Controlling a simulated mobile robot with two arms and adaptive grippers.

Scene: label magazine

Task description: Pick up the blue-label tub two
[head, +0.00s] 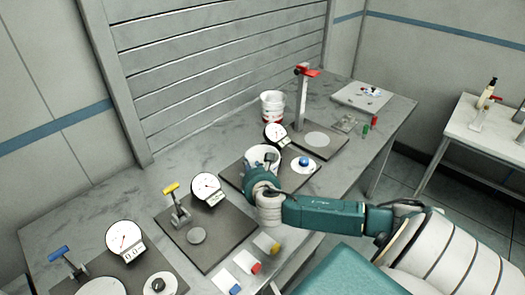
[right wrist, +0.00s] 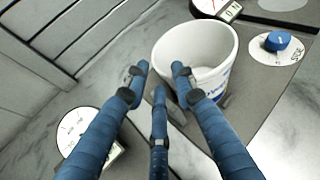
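A white tub with blue marking (right wrist: 205,60) stands open and upright just past my right fingers in the right wrist view. It also shows in the head view (head: 264,153), partly hidden by my right gripper (head: 262,177). In the right wrist view my right gripper (right wrist: 159,75) has its blue fingers apart. One fingertip overlaps the tub's near wall and another is left of it. I cannot tell whether they touch it. My left gripper is not in view.
Another white tub with red marking (head: 272,108) stands behind. Dial gauges (head: 207,187), a yellow-handled clamp (head: 176,202) and a red-handled press (head: 304,95) stand on dark plates. A blue knob (right wrist: 278,41) sits right of the tub.

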